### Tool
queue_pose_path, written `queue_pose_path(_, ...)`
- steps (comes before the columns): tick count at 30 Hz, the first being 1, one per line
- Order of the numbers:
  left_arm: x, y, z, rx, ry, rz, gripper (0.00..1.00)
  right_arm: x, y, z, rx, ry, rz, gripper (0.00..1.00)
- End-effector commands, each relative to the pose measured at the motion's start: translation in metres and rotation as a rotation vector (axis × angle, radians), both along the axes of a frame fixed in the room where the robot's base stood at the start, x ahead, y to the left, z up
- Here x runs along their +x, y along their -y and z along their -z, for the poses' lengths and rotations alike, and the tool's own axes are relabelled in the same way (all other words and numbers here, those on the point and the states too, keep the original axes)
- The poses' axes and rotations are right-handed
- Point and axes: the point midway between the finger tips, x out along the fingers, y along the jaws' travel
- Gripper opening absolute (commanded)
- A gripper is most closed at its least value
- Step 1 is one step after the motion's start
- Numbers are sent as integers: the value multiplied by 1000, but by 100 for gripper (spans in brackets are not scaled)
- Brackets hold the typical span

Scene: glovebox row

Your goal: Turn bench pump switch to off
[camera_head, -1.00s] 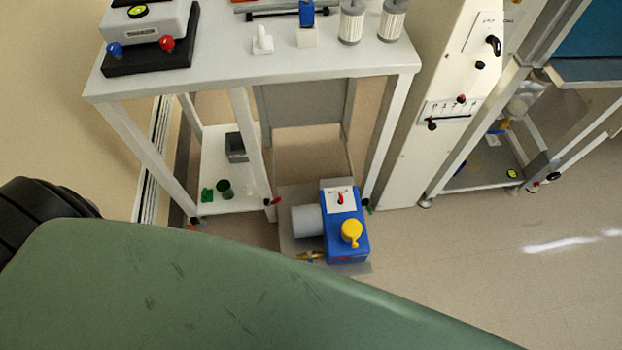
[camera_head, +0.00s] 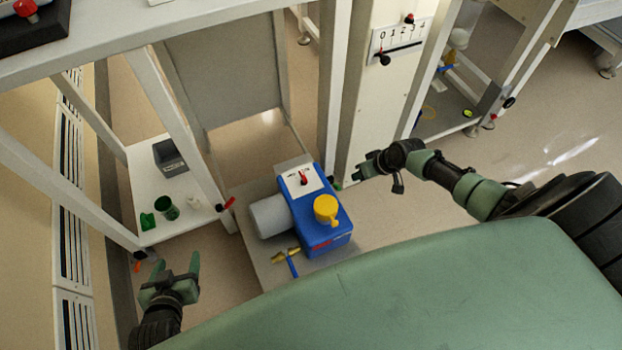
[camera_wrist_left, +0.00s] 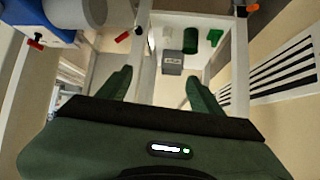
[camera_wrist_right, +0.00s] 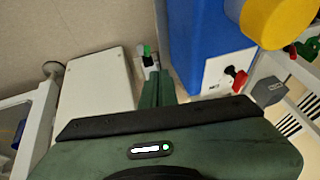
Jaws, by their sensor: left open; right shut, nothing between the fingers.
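The bench pump (camera_head: 325,232) is a blue block with a grey motor cylinder and a yellow cap, on a low plate on the floor. Its red switch (camera_head: 303,177) sits on a white label plate on top; the switch also shows in the right wrist view (camera_wrist_right: 237,78). My right gripper (camera_head: 362,171) is shut and empty, a little right of the switch and apart from it. In the right wrist view its fingers (camera_wrist_right: 157,88) lie left of the label plate. My left gripper (camera_head: 177,266) is open and empty, left of the pump; its spread fingers show in the left wrist view (camera_wrist_left: 158,85).
A white frame bench (camera_head: 150,95) stands behind, its leg close to the pump. A brass-coloured valve with a blue handle (camera_head: 289,258) lies before the pump. A white cabinet (camera_head: 375,100) stands behind my right gripper.

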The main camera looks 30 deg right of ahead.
Motion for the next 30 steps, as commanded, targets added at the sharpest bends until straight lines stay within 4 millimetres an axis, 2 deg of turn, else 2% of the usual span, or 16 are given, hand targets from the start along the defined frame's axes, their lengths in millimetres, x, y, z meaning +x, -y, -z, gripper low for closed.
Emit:
queue_pose_path(1, 8, 3, -11, -14, 65, 1, 65, 18, 1, -1, 28, 22, -22, 0)
queue_pose_path(3, 14, 5, -44, -31, 141, 2, 65, 32, -5, -20, 79, 34, -51, 0)
queue_pose_path(6, 16, 6, -84, -51, 227, 3, 65, 42, -15, -43, 139, 42, -92, 0)
queue_pose_path(9, 13, 6, -115, -65, 290, 4, 65, 46, -23, -61, 182, 43, -128, 0)
queue_pose_path(14, 9, 6, -142, -77, 343, 5, 65, 47, -32, -76, 217, 41, -156, 0)
queue_pose_path(20, 16, 10, -163, -103, 445, 11, 65, 52, -38, -68, 224, 41, -157, 0)
queue_pose_path(30, 23, 22, -233, -200, 809, 33, 65, 70, -58, -31, 222, 42, -156, 0)
